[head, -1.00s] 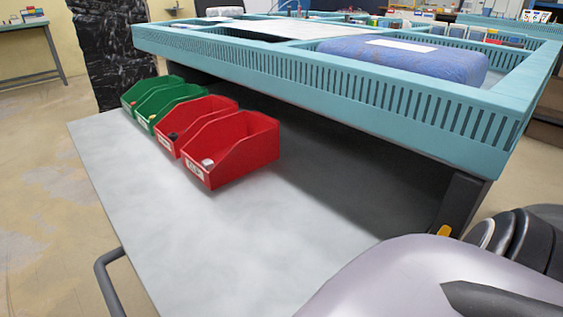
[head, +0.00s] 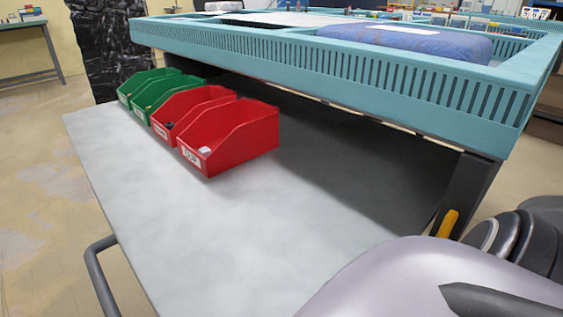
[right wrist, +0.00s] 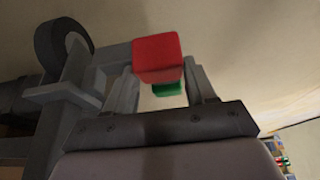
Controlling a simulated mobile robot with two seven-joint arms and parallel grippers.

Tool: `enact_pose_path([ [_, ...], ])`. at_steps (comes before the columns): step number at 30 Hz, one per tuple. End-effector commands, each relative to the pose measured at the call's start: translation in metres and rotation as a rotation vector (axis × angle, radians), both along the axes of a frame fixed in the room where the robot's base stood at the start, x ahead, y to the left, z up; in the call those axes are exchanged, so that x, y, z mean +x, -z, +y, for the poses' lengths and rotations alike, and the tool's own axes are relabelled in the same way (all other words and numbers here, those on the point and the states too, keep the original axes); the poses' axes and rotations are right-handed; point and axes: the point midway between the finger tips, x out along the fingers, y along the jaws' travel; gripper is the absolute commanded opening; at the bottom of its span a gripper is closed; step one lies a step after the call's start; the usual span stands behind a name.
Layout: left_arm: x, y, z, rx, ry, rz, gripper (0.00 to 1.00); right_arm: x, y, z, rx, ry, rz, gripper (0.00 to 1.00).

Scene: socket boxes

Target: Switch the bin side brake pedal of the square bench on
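The square bench has a grey lower shelf (head: 200,220) and a slotted teal top frame (head: 330,70) in the head view. In the right wrist view a red pedal (right wrist: 157,58) and a smaller-looking green pedal (right wrist: 167,89) show near a dark caster wheel (right wrist: 63,45). My right gripper (right wrist: 160,70) is open, its two fingers on either side of the pedals. The red pedal lies at the fingertips and the green one shows between the fingers. I cannot tell whether either finger touches them. My left gripper is out of view.
Red bins (head: 235,140) and green bins (head: 150,85) stand in a row on the shelf. A blue padded package (head: 405,42) lies in the top frame. A grey handle (head: 98,275) sticks out at the shelf's left edge. Open floor (head: 40,200) lies to the left.

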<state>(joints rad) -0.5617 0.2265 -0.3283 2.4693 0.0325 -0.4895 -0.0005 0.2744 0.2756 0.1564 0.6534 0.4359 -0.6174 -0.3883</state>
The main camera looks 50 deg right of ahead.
Motion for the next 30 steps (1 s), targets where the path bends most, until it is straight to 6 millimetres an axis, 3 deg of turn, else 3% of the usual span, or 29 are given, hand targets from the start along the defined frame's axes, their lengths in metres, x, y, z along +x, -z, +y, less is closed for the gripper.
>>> enact_pose_path([
  [18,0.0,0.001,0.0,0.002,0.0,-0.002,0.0,-0.011,0.012,0.005,-0.015,-0.011,-0.213,0.01],
  [30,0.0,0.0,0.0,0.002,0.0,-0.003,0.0,-0.013,0.013,0.004,-0.027,-0.004,-0.249,0.01],
])
